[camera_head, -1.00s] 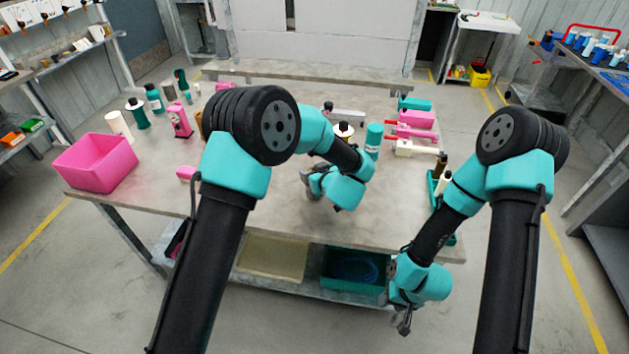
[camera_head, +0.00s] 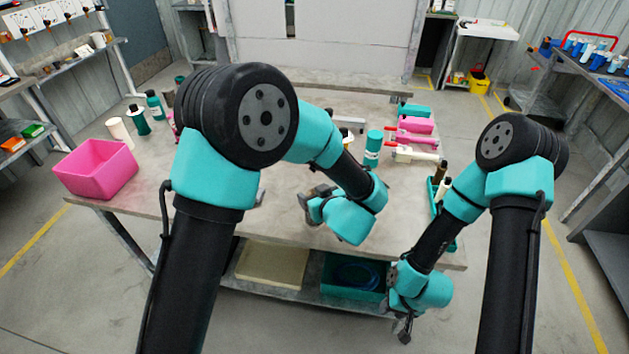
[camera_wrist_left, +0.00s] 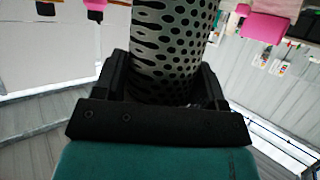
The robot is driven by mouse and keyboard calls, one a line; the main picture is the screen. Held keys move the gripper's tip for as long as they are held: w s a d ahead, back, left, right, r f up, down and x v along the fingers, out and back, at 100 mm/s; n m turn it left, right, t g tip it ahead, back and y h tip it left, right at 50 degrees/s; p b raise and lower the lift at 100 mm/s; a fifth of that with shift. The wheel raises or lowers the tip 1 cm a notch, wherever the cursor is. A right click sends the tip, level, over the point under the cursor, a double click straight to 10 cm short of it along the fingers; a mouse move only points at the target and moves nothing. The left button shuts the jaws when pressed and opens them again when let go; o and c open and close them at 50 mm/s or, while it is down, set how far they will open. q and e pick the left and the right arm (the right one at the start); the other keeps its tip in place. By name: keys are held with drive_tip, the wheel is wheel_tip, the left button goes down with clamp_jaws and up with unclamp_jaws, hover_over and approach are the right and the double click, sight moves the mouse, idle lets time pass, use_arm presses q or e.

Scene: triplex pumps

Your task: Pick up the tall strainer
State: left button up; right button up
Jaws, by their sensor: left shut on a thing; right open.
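The tall strainer (camera_wrist_left: 172,45) is a grey metal cylinder with rows of dark holes. It fills the upper middle of the left wrist view, and its upper end runs out of the frame. The black jaws of my left gripper (camera_head: 306,202) are shut on it, one on each side of its lower part. In the head view I cannot make out the strainer; my left arm covers part of that area. My left gripper is over the front middle of the table. My right gripper (camera_head: 405,330) is open and empty, in front of the table's front right corner.
A pink bin (camera_head: 97,168) stands at the table's left end, with bottles (camera_head: 138,120) behind it. A teal cylinder (camera_head: 373,148), pink parts (camera_head: 415,125) and a teal tray (camera_head: 436,192) are at the right. A lower shelf holds a beige tray (camera_head: 272,264) and a teal bin (camera_head: 352,277).

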use_arm(q)
drive_tip(key=s, duration=0.5)
drive_tip(key=shift+r, duration=0.2)
